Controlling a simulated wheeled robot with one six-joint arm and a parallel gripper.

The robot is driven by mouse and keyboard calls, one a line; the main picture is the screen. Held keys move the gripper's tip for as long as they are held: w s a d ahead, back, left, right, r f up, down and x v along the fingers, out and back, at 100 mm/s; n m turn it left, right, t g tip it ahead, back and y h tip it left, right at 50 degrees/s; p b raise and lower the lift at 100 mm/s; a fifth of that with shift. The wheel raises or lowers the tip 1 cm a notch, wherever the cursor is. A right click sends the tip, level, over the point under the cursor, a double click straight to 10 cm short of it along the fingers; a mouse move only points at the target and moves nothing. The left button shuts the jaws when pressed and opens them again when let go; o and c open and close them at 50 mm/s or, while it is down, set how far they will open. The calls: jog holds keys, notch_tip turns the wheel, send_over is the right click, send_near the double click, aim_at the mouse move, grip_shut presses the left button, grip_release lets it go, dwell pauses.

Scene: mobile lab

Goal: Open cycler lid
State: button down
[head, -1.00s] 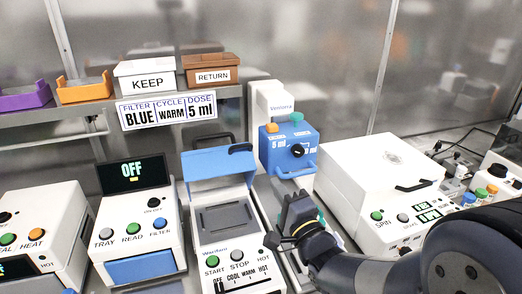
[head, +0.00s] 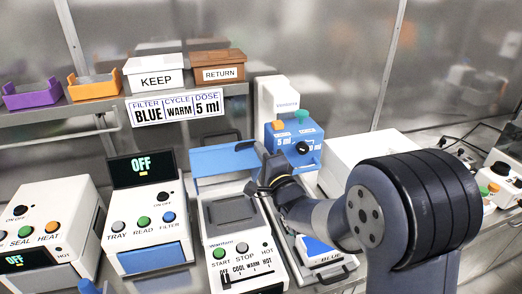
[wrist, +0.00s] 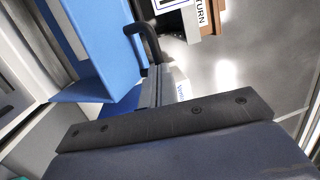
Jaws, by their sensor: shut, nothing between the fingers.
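The cycler (head: 232,250) is the white machine with START and STOP buttons and a COOL, WARM, HOT slider. Its blue lid (head: 215,160) stands raised at the back, and the dark recessed plate (head: 232,211) shows in front of it. The lid's black handle sits at its top edge; it shows in the wrist view (wrist: 147,42), beside the blue lid (wrist: 90,45). My gripper (head: 262,157) is shut and empty at the lid's right edge. In the wrist view its fingers (wrist: 157,85) are close to the handle; I cannot tell whether they touch.
The blue dispenser (head: 295,143) stands just behind and right of my gripper. The white centrifuge-like box (head: 365,155) is right, partly hidden by my arm. A reader (head: 150,230) stands left. A shelf with the KEEP bin (head: 155,75) and RETURN bin (head: 215,68) is behind.

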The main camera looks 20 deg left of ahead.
jog(key=shift+g+h, duration=0.4)
jog(key=w+a+r+p, duration=0.1)
jog(key=w, duration=0.1)
jog(key=w+a+r+p, duration=0.1)
jog(key=shift+w+a+r, duration=0.2)
jog(key=shift+w+r, duration=0.2)
jog(key=shift+w+a+f+g+h+p, duration=0.1)
jog(key=shift+w+a+g+h+p, duration=0.3)
jog(key=shift+w+p, duration=0.4)
jog(key=shift+s+f, duration=0.1)
